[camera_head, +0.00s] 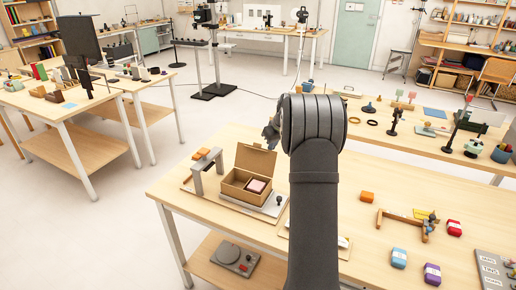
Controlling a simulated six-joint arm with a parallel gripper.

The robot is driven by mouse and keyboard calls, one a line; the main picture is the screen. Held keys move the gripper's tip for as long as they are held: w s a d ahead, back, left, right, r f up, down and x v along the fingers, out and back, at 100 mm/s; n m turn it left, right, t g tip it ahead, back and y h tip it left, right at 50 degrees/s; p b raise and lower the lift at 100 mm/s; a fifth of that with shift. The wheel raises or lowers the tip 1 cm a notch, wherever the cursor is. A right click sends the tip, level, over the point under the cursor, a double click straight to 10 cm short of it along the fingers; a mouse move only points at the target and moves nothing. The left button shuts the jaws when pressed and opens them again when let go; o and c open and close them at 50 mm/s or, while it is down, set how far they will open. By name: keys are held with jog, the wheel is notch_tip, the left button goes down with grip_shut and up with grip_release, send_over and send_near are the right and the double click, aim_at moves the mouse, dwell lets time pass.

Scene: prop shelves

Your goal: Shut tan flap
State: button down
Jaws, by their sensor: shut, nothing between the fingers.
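The tan flap (256,160) is the lid of a small tan box (234,187) on the near table. It stands raised, tilted back from the box's rear edge, so the box is open. My arm rises through the middle of the view, right of the box. My gripper (270,130) shows only as a small dark part beyond the arm, above and behind the flap and apart from it. It is shut and holds nothing; its fingertips are mostly hidden.
The box stands on a grey board with a black knob (279,200) at its right. A grey arch (207,172) stands close at its left. An orange block (367,197) and a wooden frame (402,222) lie right of my arm. My arm hides part of the table.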

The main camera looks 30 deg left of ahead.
aim_at(270, 151)
jog(key=shift+s+f, duration=0.4)
jog(key=shift+s, duration=0.3)
jog(key=shift+s+f, duration=0.4)
jog(key=shift+s, duration=0.3)
jog(key=shift+s+f, duration=0.4)
jog(key=shift+s, duration=0.3)
jog(key=shift+w, duration=1.05)
jog(key=shift+r, duration=0.1)
jog(key=shift+r, duration=2.45)
jog(key=shift+f, duration=0.15)
